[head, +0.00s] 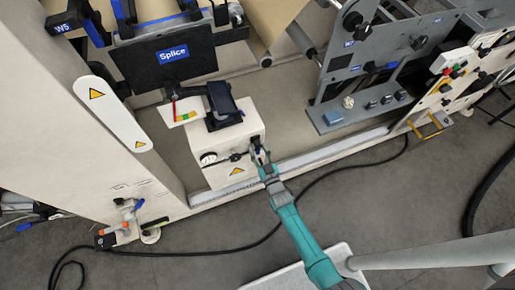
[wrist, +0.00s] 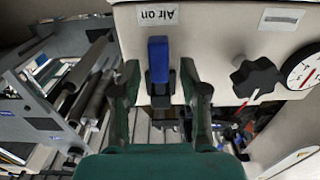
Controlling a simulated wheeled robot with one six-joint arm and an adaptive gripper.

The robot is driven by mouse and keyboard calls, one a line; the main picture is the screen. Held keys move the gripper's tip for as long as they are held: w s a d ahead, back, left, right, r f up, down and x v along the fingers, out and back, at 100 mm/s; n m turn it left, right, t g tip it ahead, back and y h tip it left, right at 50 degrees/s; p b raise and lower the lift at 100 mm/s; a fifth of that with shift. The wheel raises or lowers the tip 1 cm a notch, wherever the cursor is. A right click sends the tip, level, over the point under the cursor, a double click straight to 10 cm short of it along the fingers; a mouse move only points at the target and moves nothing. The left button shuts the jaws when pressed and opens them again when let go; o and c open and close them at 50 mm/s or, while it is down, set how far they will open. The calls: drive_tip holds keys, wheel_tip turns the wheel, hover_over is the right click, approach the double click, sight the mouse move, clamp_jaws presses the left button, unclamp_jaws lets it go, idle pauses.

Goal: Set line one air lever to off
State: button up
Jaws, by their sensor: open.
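The air lever has a blue handle (wrist: 158,58) and a dark lower part. It is on the face of a white box (wrist: 215,40), beside an "Air on" label (wrist: 158,14) that appears upside down in the wrist view. My gripper (wrist: 160,82) is open, with one green-and-dark finger on each side of the lever. Gaps show between the fingers and the blue handle. In the head view my gripper (head: 262,157) is at the right front corner of the white box (head: 253,127) and partly hides the lever.
A black knob (wrist: 256,78) and a round gauge (wrist: 303,68) are on the same box face, to the right in the wrist view. A dark screen (head: 222,100) stands on top of the box. A cable (head: 330,172) crosses the open grey floor in front.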

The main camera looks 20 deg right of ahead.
drive_tip(key=shift+w, duration=0.7)
drive_tip(key=shift+c, duration=0.3)
clamp_jaws()
